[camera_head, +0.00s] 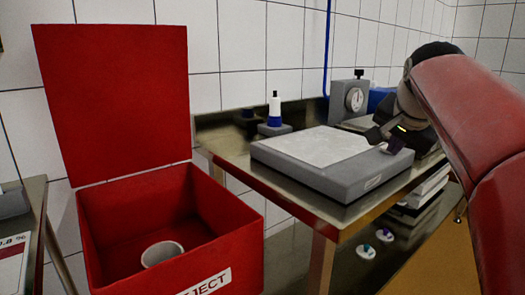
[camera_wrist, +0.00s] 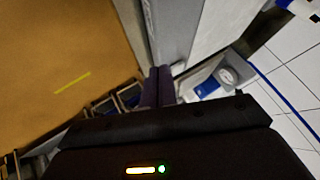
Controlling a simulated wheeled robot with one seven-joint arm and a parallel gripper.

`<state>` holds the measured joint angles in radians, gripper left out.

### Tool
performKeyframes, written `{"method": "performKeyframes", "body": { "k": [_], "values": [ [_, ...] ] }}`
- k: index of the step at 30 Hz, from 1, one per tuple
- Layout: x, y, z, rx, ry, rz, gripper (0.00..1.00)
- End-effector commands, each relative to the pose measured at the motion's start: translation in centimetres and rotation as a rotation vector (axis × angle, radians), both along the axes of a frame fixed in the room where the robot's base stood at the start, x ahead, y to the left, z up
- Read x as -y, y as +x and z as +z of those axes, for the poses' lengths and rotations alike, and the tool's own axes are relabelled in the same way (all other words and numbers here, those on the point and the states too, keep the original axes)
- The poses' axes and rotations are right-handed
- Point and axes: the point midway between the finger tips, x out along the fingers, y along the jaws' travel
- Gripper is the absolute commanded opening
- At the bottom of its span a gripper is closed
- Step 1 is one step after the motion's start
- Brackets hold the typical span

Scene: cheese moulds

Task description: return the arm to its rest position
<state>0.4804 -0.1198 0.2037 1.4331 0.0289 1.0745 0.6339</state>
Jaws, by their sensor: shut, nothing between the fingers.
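My arm, with red covers, reaches in from the right edge of the head view. My gripper (camera_head: 394,147) is at its end, over the right end of the grey slab with a pale top (camera_head: 318,175). In the wrist view my gripper (camera_wrist: 159,72) shows two dark purple fingers lying together with nothing between them. I cannot tell whether the fingertips touch the slab or hang just above it.
A red lidded bin (camera_head: 232,210) marked "JECT" stands open at the left, with a white ring-shaped mould (camera_head: 162,253) inside. A steel table (camera_head: 290,200) carries the slab, a white-and-blue bottle (camera_head: 274,108) and a grey dial gauge (camera_head: 354,98). Tiled wall lies behind.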

Motion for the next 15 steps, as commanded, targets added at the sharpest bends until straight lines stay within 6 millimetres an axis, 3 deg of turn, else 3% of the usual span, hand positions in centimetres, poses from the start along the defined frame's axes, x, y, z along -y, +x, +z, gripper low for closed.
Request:
{"method": "performKeyframes", "body": {
  "k": [8,11,15],
  "values": [
    [-4.4,-4.9,-4.9,-0.092,-0.104,0.175,0.00],
    [-6.3,-7.9,-8.0,-0.137,-0.155,0.272,0.00],
    [-8.9,-13.8,-14.2,-0.207,-0.239,0.462,0.00]
  ]
}}
